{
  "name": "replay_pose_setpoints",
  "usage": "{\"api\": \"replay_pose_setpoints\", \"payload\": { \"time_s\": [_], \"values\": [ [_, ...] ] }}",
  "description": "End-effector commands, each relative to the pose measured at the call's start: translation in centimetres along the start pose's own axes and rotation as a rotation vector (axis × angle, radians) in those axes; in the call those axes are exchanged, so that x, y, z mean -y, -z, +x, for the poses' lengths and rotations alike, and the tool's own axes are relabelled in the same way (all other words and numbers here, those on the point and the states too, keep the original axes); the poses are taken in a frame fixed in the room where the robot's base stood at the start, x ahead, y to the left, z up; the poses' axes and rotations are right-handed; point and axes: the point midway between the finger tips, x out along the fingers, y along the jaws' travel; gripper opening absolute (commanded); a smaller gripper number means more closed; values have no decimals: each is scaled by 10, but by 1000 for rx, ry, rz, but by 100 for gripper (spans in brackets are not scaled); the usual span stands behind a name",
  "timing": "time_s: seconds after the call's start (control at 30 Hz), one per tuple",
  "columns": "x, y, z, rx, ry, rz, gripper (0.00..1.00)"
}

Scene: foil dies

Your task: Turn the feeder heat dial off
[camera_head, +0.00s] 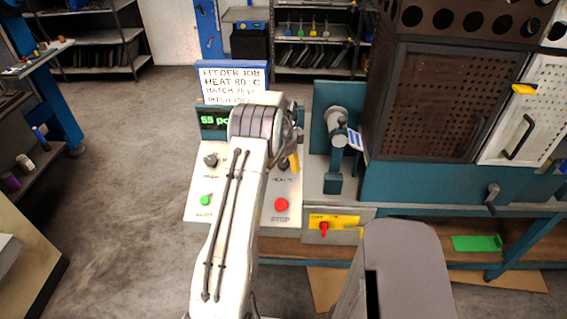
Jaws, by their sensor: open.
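The pale control panel (194,183) stands ahead of me, partly hidden by my arm. Neither dial's setting can be read.
A green button (206,200) and a red stop button (281,205) sit low on the panel. A green-lit display (213,120) and a job sign (233,78) are above. A red handle (324,229) on a yellow plate and a dark perforated cabinet (435,105) stand to the right.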

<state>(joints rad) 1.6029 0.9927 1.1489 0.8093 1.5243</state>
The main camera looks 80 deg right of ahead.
Motion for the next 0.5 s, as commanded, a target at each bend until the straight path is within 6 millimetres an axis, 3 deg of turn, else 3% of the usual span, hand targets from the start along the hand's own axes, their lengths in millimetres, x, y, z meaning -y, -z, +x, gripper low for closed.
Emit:
{"api": "replay_pose_setpoints", "payload": {
  "time_s": [0.07, 0.5],
  "values": [
    [0, 0, 0, 0, 0, 0, 65],
    [0, 0, 0, 0, -1, 0, 26]
  ]
}}
